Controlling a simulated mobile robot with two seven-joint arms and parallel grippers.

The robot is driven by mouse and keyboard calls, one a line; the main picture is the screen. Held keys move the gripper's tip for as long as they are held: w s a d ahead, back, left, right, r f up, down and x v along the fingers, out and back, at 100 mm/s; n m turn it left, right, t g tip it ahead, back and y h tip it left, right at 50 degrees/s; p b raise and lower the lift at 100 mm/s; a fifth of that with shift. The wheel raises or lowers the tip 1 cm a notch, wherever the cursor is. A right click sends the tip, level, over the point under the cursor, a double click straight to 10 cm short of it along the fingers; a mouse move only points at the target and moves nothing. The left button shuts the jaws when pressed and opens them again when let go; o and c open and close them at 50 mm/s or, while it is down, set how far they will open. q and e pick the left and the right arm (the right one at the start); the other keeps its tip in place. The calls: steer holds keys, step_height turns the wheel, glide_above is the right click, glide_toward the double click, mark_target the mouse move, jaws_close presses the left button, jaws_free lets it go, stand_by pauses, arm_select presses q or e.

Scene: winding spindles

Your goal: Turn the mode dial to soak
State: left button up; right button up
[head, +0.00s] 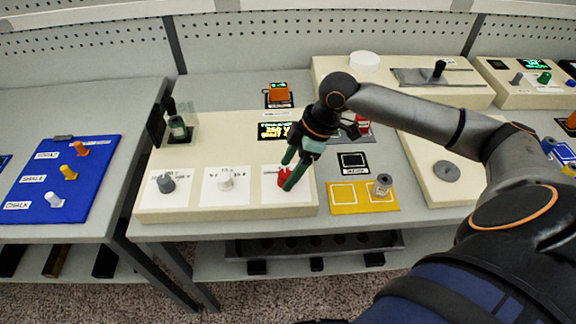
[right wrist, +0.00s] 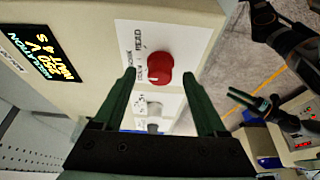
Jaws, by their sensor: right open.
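A red dial (head: 284,177) stands on a white label plate at the right end of the cream panel's front row. In the right wrist view the red dial (right wrist: 160,68) shows between my right gripper's fingertips, with a gap at each side. Its printed label is only partly legible, and I cannot make out "soak". A white dial (head: 226,182) and a grey dial (head: 166,184) stand to its left. My right gripper (head: 288,174) is open and empty at the red dial. My left gripper (right wrist: 246,106) seems to show at the right of the wrist view, its opening unclear.
A blue board (head: 100,157) with several pegs is on the left table.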

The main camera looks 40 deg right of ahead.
steer(key=v, duration=1.1)
steer(key=shift+s+r, duration=0.15)
